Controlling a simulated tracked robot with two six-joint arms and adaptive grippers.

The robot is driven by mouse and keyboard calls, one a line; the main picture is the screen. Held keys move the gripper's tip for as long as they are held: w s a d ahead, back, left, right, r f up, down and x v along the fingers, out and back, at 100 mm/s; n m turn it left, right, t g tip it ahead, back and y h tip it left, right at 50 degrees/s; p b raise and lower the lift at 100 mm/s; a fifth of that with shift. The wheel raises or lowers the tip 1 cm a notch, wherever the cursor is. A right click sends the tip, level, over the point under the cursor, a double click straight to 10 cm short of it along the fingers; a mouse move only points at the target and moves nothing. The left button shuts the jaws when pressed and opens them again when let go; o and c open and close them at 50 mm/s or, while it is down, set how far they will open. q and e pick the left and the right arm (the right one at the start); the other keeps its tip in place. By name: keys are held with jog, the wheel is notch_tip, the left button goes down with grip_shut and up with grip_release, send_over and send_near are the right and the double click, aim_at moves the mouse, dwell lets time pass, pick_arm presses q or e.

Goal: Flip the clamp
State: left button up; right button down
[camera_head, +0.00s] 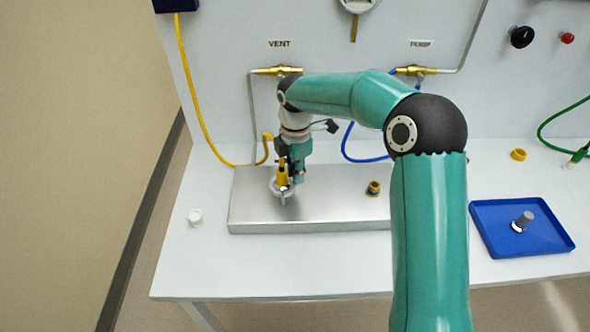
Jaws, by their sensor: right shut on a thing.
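A pale grey ring-shaped clamp (275,187) with a small lever or screw at its front sits on the left part of the steel plate (330,212). A yellow hose end (282,176) stands upright in the middle of it. My right gripper (291,172) points down here from above and is shut, it seems on the yellow hose end. Its fingers partly hide the clamp and the hose end, so the exact contact is unclear. My left gripper is not in view.
A brass port (374,188) stands on the plate's right part. A white cap (195,217) lies left of the plate. A blue tray (489,238) with a grey cylinder (523,219) and a yellow ring (518,155) are at right. The front table strip is clear.

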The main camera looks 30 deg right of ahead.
jog(key=shift+w+r, duration=0.1)
jog(key=shift+w, duration=0.05)
jog(key=c, duration=1.1)
grip_release()
notch_tip(320, 180, up, 12)
